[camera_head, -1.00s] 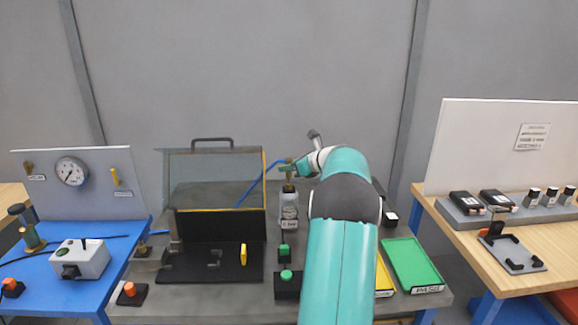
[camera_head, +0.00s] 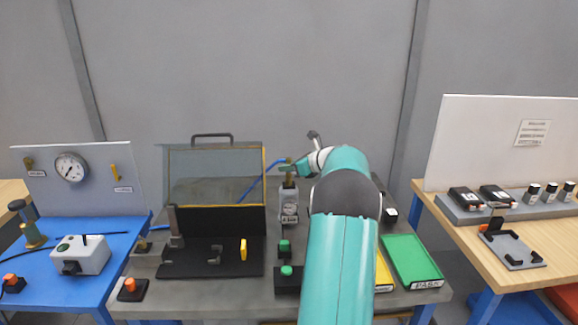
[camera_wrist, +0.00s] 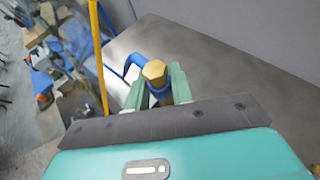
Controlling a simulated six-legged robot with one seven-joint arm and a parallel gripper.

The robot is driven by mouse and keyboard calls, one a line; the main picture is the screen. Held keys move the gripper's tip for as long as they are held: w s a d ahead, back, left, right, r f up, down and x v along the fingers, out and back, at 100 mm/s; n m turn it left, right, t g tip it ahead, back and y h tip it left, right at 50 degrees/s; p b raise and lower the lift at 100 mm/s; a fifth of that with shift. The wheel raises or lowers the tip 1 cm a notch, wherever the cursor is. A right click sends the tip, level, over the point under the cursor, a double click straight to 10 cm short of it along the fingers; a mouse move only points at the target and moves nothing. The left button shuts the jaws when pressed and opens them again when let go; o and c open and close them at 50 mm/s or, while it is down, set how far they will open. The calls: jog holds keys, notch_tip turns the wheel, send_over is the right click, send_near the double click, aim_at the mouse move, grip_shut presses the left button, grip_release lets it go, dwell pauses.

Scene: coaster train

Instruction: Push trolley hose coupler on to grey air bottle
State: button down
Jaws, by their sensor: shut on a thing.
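The grey air bottle (camera_head: 289,203) stands upright at the middle of the grey table, left of my arm, with a printed label on its front. The hose coupler is brass with a hexagonal top (camera_wrist: 154,71) and has a blue hose (camera_head: 258,181) running off to the left. My gripper (camera_head: 289,167) is shut on the coupler, directly above the bottle's top. In the wrist view its green fingers (camera_wrist: 157,88) flank the coupler. The bottle is hidden in the wrist view. I cannot tell whether the coupler is fully seated on the bottle or only resting at its neck.
A clear-fronted guard box (camera_head: 214,178) with a handle stands left of the bottle. Green-button boxes (camera_head: 287,276) sit in front of it. Side benches stand left and right.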

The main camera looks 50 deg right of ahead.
jog(key=shift+f, duration=0.3)
jog(key=c, duration=1.1)
grip_release()
jog(key=shift+c, duration=0.2)
jog(key=v, duration=1.4)
jog(key=shift+a, duration=0.1)
